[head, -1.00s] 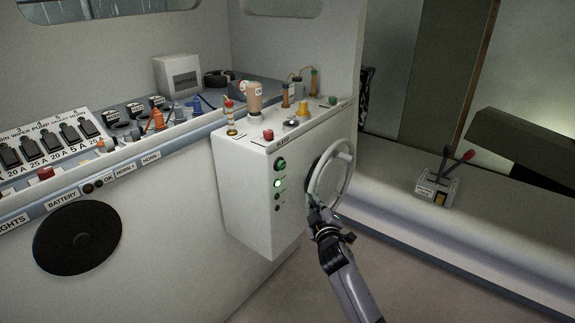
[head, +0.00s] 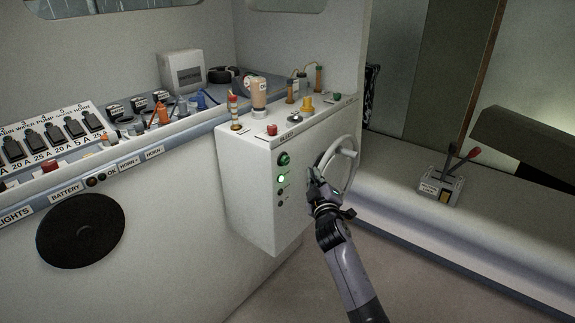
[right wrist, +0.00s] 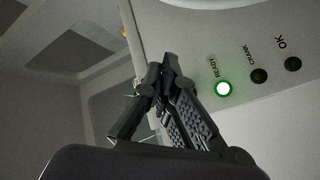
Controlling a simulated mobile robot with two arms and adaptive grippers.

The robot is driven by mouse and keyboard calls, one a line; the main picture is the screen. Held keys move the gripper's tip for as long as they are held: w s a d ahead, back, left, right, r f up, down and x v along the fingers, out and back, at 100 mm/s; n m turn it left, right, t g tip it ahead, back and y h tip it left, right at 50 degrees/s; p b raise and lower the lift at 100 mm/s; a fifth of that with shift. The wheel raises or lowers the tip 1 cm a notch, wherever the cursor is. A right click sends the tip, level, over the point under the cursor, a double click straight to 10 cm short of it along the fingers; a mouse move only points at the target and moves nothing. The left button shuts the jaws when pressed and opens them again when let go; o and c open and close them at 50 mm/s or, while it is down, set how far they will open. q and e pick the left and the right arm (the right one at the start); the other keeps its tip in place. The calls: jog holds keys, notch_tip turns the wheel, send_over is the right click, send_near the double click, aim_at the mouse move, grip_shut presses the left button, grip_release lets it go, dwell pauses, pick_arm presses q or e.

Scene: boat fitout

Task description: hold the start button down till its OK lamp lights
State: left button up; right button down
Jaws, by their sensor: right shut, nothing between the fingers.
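A round green button (head: 283,159) sits at the top of a lamp column on the front of the white console box (head: 250,190). Below it the READY lamp (head: 281,179) glows green; it also shows in the right wrist view (right wrist: 222,88). The CRANK lamp (right wrist: 259,75) and OK lamp (right wrist: 292,63) are dark. My right gripper (head: 312,176) is shut and empty, in front of the handwheel's left side and right of the lamps, apart from the button in the picture. Its fingertips show in the right wrist view (right wrist: 165,66); the button cannot be made out there.
The handwheel (head: 352,157) stands out from the console close to my right gripper. A red button (head: 272,129), a yellow knob (head: 307,103) and other fittings stand on the console's top. A lever box (head: 440,187) sits on the ledge at right. The floor below is clear.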

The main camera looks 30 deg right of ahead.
aim_at(286, 161)
jog(key=shift+w+a+b, duration=0.35)
jog(key=shift+w+b, duration=0.1)
jog(key=shift+w, duration=0.45)
jog(key=shift+w+a+b, duration=0.4)
jog(key=shift+w+b, duration=0.1)
jog(key=shift+w, duration=0.4)
jog(key=shift+w+a+b, duration=0.35)
jog(key=shift+w+b, duration=0.1)
jog(key=shift+w, duration=0.45)
jog(key=shift+w, duration=0.15)
jog(key=shift+w+a+b, duration=0.15)
jog(key=shift+w+b, duration=0.1)
jog(key=shift+b, duration=0.05)
jog(key=shift+w+a+b, duration=0.2)
jog(key=shift+w+b, duration=0.25)
jog(key=shift+s, duration=0.1)
dwell(0.8)
jog(key=shift+s+d+p, duration=0.3)
jog(key=shift+s+p, duration=0.35)
jog(key=shift+s, duration=0.1)
